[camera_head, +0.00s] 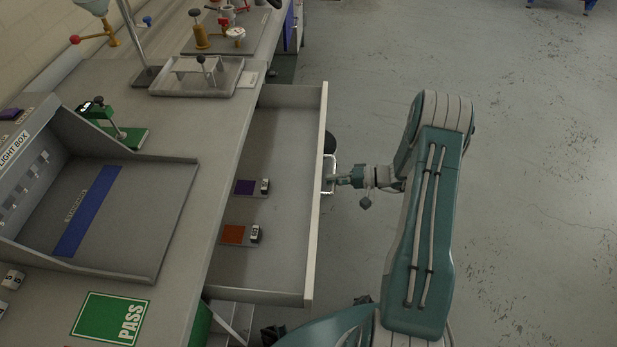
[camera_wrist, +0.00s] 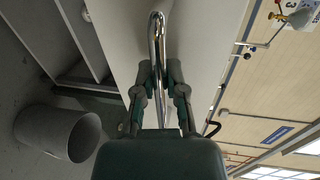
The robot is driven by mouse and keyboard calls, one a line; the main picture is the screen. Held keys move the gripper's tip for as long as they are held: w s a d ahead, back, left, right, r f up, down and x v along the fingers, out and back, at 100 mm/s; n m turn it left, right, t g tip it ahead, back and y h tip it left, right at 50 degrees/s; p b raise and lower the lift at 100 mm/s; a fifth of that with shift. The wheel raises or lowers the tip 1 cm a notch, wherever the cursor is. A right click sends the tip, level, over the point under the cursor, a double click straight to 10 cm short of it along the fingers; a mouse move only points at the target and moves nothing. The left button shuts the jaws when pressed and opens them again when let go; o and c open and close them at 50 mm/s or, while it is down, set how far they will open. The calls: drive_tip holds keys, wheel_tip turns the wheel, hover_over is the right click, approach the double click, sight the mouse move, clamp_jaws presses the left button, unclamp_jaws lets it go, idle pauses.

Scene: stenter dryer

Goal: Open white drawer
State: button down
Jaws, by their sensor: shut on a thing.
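The white drawer (camera_head: 313,235) is pulled well out from the grey bench, and its inside shows in the head view. Its white front panel fills the upper middle of the wrist view (camera_wrist: 200,60). A purple swatch (camera_head: 245,187) and an orange swatch (camera_head: 233,234), each beside a small object, lie inside it. A shiny metal bar handle (camera_head: 329,174) stands out from the front panel. My gripper (camera_head: 332,181) is shut on this handle, which shows clearly between the fingers in the wrist view (camera_wrist: 158,75). The fingertips are partly hidden in the head view.
The bench top holds a light box (camera_head: 120,215), a green PASS card (camera_head: 110,317), a green stand (camera_head: 125,135) and a metal tray (camera_head: 197,77). A grey cylindrical bin (camera_wrist: 60,130) stands left in the wrist view. The floor right of the drawer is largely clear beyond my arm.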

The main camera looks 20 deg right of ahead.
drive_tip(key=shift+s+d+f, duration=0.1)
drive_tip(key=shift+s+d, duration=0.25)
drive_tip(key=shift+d, duration=0.45)
drive_tip(key=shift+s+d+f, duration=0.1)
drive_tip(key=shift+s+d, duration=0.3)
drive_tip(key=shift+d, duration=0.35)
drive_tip(key=shift+s+d+f, duration=0.1)
drive_tip(key=shift+s+d, duration=0.25)
drive_tip(key=shift+d, duration=0.45)
drive_tip(key=c, duration=0.7)
unclamp_jaws()
drive_tip(key=shift+w+r, duration=0.1)
drive_tip(key=shift+r, duration=0.05)
drive_tip(key=shift+d, duration=0.15)
drive_tip(key=v, duration=1.1)
drive_tip(key=shift+d, duration=0.35)
